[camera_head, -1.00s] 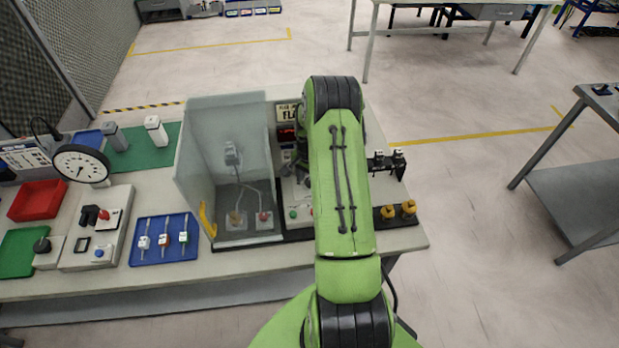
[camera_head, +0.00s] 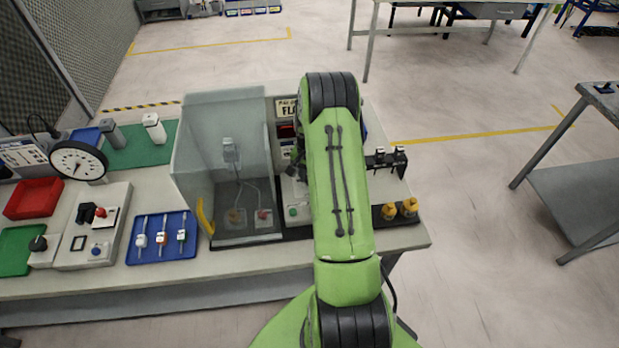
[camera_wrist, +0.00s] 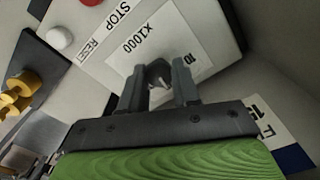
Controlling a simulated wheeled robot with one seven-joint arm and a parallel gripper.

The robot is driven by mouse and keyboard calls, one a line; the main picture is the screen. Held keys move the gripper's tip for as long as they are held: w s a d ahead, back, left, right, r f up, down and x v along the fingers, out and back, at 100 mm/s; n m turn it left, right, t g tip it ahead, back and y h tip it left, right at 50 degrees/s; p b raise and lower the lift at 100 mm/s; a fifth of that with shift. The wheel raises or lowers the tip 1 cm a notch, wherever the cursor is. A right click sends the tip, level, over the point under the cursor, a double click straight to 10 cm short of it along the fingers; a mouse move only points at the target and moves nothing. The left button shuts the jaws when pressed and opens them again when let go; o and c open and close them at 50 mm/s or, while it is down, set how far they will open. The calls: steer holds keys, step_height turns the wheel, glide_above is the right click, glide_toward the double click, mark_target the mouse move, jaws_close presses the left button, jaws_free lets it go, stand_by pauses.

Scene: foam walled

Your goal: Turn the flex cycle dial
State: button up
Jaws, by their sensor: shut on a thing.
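The flex cycle dial (camera_wrist: 159,76) is a small dark knob on a light panel with a white label reading "X1000". In the wrist view my gripper (camera_wrist: 160,88) has its two dark fingers on either side of the dial, shut on it. Part of the dial is hidden between the fingers. In the head view my green arm covers the dial and most of the panel, and the gripper is mostly hidden behind it.
A clear-walled enclosure (camera_head: 205,150) stands just left of my arm. A red button (camera_wrist: 90,2) and a white button (camera_wrist: 60,37) sit near the dial, and yellow knobs (camera_wrist: 20,92) lie further left. A blue tray (camera_head: 150,252) holds several small parts.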

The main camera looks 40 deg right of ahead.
steer(key=n+b, duration=0.2)
steer(key=n, duration=0.3)
steer(key=shift+b, duration=0.3)
stand_by(0.4)
steer(key=o, duration=1.1)
steer(key=shift+c, duration=0.2)
step_height(320, 180, up, 16)
steer(key=shift+p, duration=0.3)
steer(key=shift+f, duration=0.15)
